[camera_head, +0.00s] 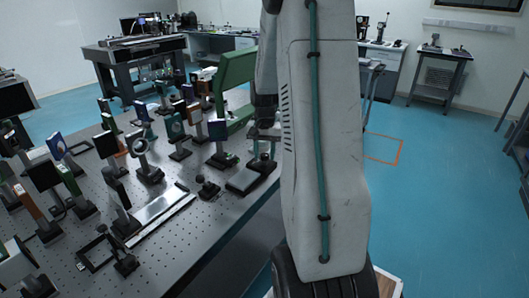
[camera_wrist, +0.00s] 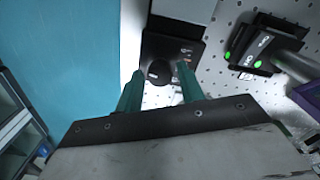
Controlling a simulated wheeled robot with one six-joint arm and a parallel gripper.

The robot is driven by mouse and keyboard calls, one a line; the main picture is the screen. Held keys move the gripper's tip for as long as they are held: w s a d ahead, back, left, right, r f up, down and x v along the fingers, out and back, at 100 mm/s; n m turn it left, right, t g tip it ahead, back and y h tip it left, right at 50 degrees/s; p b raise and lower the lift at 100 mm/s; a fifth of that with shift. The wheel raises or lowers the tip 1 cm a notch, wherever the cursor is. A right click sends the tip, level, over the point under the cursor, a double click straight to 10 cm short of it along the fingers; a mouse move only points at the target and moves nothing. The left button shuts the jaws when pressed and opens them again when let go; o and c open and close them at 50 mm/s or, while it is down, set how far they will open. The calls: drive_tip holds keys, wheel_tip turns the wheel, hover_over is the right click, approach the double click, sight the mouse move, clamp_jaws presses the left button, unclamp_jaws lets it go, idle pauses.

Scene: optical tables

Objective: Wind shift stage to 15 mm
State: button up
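A black stage block (camera_wrist: 185,50) with small pale markings sits at the table edge in the wrist view. A round dark knob (camera_wrist: 159,72) is at its near end. My gripper (camera_wrist: 158,78) has two green fingers, one on each side of the knob, with gaps visible between them and it. The gripper is open and holds nothing. The markings are too small to read, so the stage's setting cannot be told. In the head view my arm covers much of the right side of the table, and I cannot clearly make out the knob there.
The perforated optical table (camera_head: 225,215) carries many mounted optics on its left and middle. In the wrist view a black device with green lights (camera_wrist: 262,50) stands right of the stage. Blue floor (camera_head: 430,160) lies open to the right of the table.

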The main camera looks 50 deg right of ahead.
drive_tip(key=c, duration=0.6)
drive_tip(key=shift+m, duration=0.3)
drive_tip(key=m, duration=0.4)
drive_tip(key=shift+m, duration=0.3)
drive_tip(key=m, duration=1)
drive_tip(key=shift+m, duration=0.4)
drive_tip(key=m, duration=0.5)
drive_tip(key=shift+m, duration=0.4)
drive_tip(key=shift+r, duration=0.1)
